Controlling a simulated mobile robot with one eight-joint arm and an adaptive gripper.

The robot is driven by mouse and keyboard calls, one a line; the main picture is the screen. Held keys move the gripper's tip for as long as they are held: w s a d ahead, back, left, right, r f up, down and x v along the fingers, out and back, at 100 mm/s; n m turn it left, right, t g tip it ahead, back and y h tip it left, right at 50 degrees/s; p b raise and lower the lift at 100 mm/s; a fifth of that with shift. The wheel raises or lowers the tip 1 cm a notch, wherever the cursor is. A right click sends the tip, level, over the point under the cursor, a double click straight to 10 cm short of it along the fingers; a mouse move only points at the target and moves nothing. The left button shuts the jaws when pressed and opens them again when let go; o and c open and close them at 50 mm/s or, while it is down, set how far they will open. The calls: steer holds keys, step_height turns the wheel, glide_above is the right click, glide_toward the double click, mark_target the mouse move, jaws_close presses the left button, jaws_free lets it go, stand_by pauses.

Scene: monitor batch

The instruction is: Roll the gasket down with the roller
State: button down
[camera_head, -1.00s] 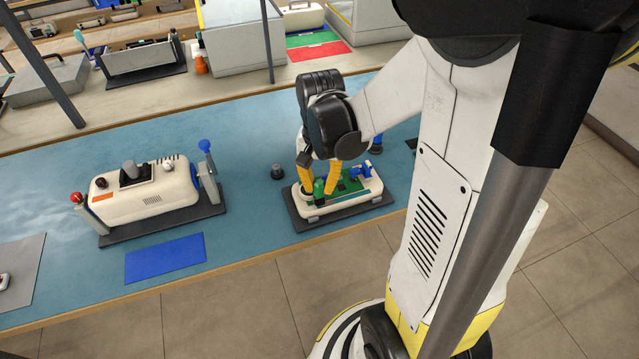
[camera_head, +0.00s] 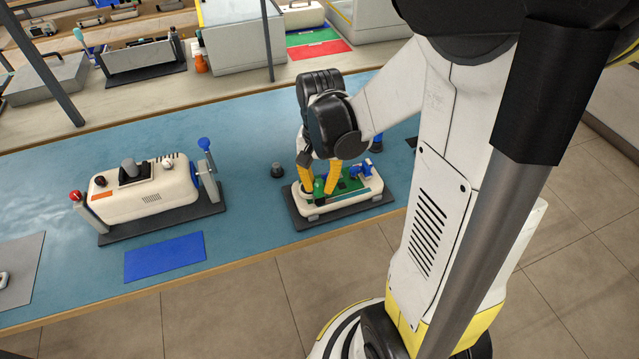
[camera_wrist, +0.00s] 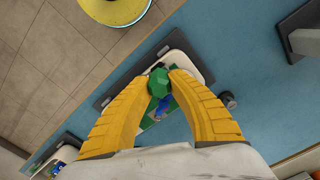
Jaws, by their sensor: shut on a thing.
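A cream housing half (camera_head: 345,205) with a green board inside lies on a dark base plate near the table's front edge. My gripper (camera_head: 319,188) points down over the left part of this housing. Its two yellow fingers are shut on a green faceted piece, which looks like the roller's handle (camera_wrist: 158,81) in the wrist view. The piece's lower end and any roller wheel are hidden. A blue part (camera_head: 361,169) stands on the right of the board; a blue part also shows in the wrist view (camera_wrist: 163,106). I cannot make out the gasket.
A cream device (camera_head: 150,196) with a red knob and a blue knob stands at the left on a dark base. A blue mat (camera_head: 165,258) lies in front of it. A small dark knob (camera_head: 278,170) stands left of the housing. The blue table between them is clear.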

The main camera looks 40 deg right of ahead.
steer(key=shift+f, duration=0.2)
steer(key=shift+s+d+r, duration=0.1)
steer(key=shift+s+d, duration=0.15)
steer(key=shift+d, duration=0.75)
steer(key=shift+s+d, duration=0.25)
steer(key=shift+d, duration=0.75)
steer(key=shift+w+a+b, duration=0.2)
steer(key=shift+a+b, duration=0.1)
steer(key=shift+a, duration=0.75)
steer(key=shift+w+a, duration=0.15)
steer(key=shift+a, duration=0.35)
steer(key=shift+w+a, duration=0.15)
steer(key=shift+a, duration=0.35)
